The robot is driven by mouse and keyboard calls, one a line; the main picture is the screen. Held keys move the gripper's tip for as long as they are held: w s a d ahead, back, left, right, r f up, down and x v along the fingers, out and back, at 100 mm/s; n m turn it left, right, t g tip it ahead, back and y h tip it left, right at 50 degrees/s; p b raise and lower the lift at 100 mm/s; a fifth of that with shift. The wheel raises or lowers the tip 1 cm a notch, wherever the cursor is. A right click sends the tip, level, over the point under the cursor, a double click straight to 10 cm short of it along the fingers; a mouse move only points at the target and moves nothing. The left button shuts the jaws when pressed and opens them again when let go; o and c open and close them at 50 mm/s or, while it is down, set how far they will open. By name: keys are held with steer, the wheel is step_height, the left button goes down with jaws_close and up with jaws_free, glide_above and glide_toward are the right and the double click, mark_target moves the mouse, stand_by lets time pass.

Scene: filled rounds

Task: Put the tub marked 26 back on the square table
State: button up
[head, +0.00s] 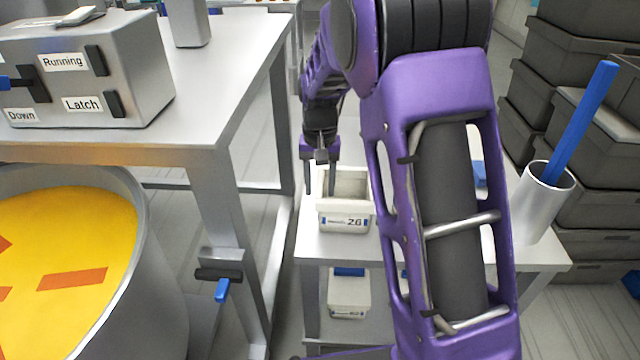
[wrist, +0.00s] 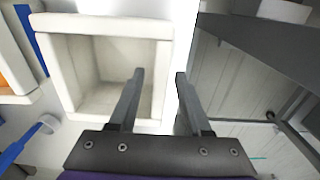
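The tub marked 26 (head: 345,222) is a white, open-topped, empty box with its label facing me. It appears to stand upright near the left edge of a white table (head: 420,250). In the wrist view the tub (wrist: 110,25) fills the upper left. My gripper (head: 320,193) is at the tub's left side in the head view. In the wrist view the two fingers (wrist: 160,74) are apart, with one of the tub's walls between them. One finger is over the tub's inside, the other outside; no contact is clear. My arm hides much of the table.
Another labelled tub (head: 348,298) sits on a lower shelf. A metal cylinder (head: 541,200) with a blue rod stands at the table's right. A grey bench (head: 225,75) with a labelled metal box (head: 85,80) and a yellow-filled drum (head: 65,260) are left. Dark crates (head: 590,140) stack at right.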

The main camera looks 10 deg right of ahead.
step_height(320, 180, up, 12)
steer(key=p, duration=0.2)
steer(key=shift+r, duration=0.15)
stand_by(0.5)
